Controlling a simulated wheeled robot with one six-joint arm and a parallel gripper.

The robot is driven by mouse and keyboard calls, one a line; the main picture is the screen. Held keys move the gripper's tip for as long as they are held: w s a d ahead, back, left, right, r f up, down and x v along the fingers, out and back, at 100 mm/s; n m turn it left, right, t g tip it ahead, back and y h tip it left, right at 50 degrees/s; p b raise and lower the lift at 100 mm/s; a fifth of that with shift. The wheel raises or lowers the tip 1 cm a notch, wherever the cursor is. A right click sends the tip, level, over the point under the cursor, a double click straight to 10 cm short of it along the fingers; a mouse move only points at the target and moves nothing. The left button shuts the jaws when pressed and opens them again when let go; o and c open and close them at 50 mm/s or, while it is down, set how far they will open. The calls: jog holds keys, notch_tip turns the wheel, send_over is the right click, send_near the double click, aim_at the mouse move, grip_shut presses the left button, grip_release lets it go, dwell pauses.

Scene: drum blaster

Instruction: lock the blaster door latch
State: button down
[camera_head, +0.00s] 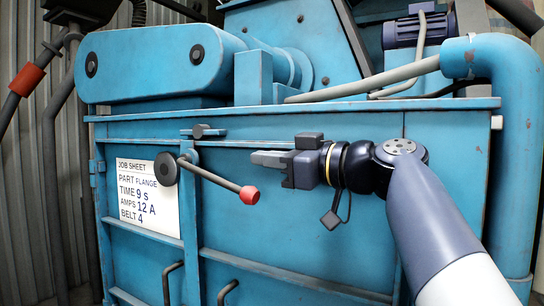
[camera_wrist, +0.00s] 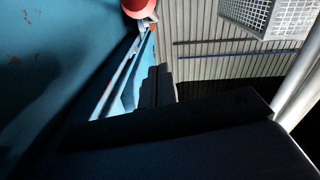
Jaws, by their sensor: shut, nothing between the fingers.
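The blaster's blue doors (camera_head: 290,235) are closed together at a vertical seam. The door latch is a lever with a dark round pivot (camera_head: 166,168), a grey rod (camera_head: 210,178) sloping down to the right, and a red knob (camera_head: 249,195) at its end. My gripper (camera_head: 256,159) is shut and empty, pointing left, a little above the knob in the head view and apart from it. The knob shows at the top of the wrist view (camera_wrist: 138,8), beyond my dark fingers (camera_wrist: 160,84). A small dark catch (camera_head: 203,131) sits above the lever.
A job sheet (camera_head: 148,197) is fixed on the left door. Door handles (camera_head: 172,280) stick out low down. A thick blue pipe (camera_head: 513,150) stands at the right. A metal basket (camera_wrist: 270,14) shows in the wrist view. The space before the doors looks clear.

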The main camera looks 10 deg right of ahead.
jog(key=p, duration=0.3)
send_over(237, 189)
jog(key=s, duration=0.1)
jog(key=shift+w+f, duration=0.3)
jog(key=shift+f, duration=0.65)
jog(key=shift+w+f, duration=0.25)
jog(key=shift+f, duration=0.65)
jog(key=shift+f, duration=0.1)
